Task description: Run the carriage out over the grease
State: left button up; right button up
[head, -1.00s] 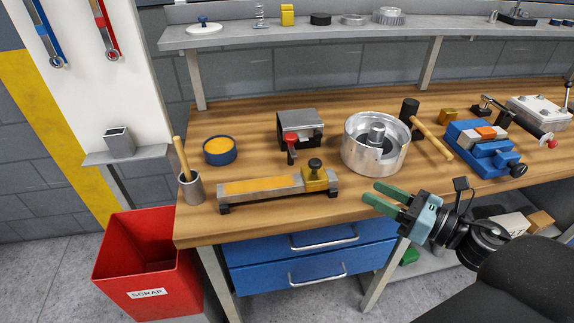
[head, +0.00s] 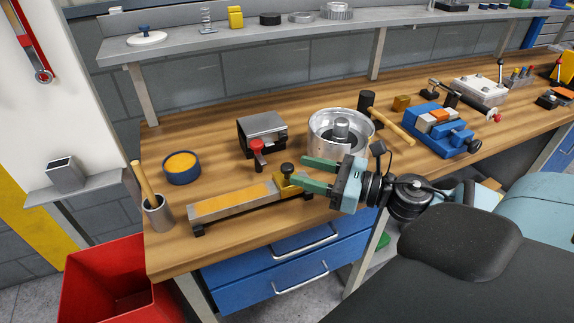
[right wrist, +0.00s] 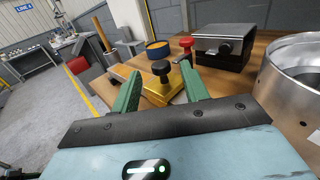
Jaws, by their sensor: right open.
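The brass carriage (head: 288,183) with its black knob (head: 287,168) sits at the right end of a grey rail (head: 219,215). A strip of orange grease (head: 235,196) lies along the rail top to its left. My right gripper (head: 302,173) is open, its green fingers pointing left at the carriage. In the right wrist view the carriage (right wrist: 158,93) and its knob (right wrist: 160,68) show between and just beyond the open fingers (right wrist: 160,90). I cannot tell whether a finger touches it. My left gripper is not in view.
A grease tin (head: 182,168) and a cup with a wooden handle (head: 158,213) stand left. Behind the rail are a grey block with a red-knobbed lever (head: 262,133) and a metal drum (head: 341,131). A red bin (head: 105,285) stands below the bench.

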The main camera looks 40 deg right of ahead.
aim_at(287, 166)
jog(key=shift+p+x, duration=0.3)
jog(key=shift+x, duration=2.05)
jog(key=shift+w, duration=0.1)
grip_shut()
